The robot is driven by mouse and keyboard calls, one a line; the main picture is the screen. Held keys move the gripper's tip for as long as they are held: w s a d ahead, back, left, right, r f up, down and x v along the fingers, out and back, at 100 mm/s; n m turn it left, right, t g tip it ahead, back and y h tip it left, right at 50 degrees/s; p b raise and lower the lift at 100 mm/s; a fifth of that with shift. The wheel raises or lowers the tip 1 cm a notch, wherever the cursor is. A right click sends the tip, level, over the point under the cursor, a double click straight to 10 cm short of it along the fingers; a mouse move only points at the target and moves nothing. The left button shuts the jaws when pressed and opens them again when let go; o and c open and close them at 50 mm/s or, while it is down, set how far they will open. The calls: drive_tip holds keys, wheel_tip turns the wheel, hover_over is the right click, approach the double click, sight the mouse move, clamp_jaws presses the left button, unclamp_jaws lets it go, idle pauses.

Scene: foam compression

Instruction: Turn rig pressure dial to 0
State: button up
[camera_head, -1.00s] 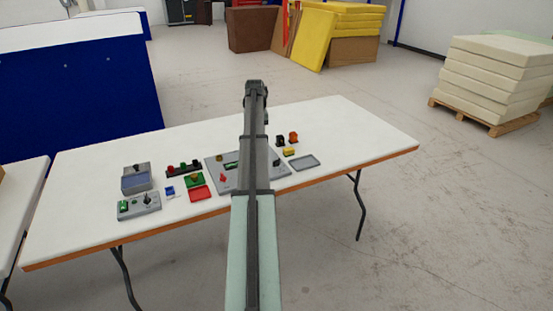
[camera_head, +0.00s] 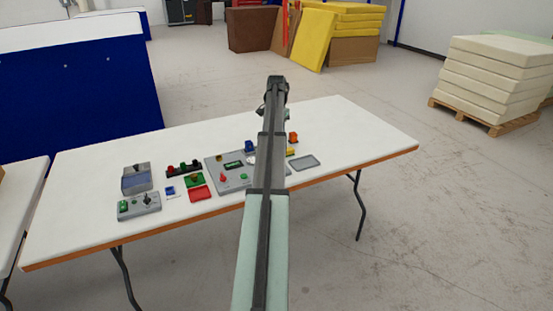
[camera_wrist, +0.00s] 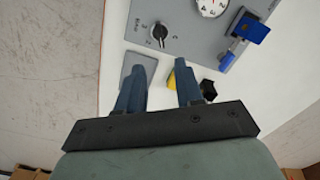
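The grey rig panel (camera_head: 215,167) lies on the white table, partly covered by my arm in the head view. In the wrist view the pressure dial, a black round knob (camera_wrist: 160,33) with printed marks around it, sits on the panel (camera_wrist: 190,45). Its exact setting is too small to read. My gripper (camera_wrist: 162,72) is open and empty, its two blue-grey fingers apart, and the dial lies beyond the fingertips, untouched. A white gauge (camera_wrist: 211,5) and a blue lever piece (camera_wrist: 245,30) are on the panel near the dial. The head view hides the dial and fingertips behind my arm.
A grey tray (camera_head: 304,162), a yellow piece (camera_wrist: 171,80) and a black piece (camera_wrist: 208,88) lie beside the panel. A control box (camera_head: 139,206), a red tray (camera_head: 200,194) and small coloured parts stand left. The table's back (camera_head: 330,112) is clear.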

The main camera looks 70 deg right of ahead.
wheel_tip(320, 180, down, 14)
drive_tip(key=shift+r, duration=0.25)
idle(0.3)
clamp_jaws()
idle(0.4)
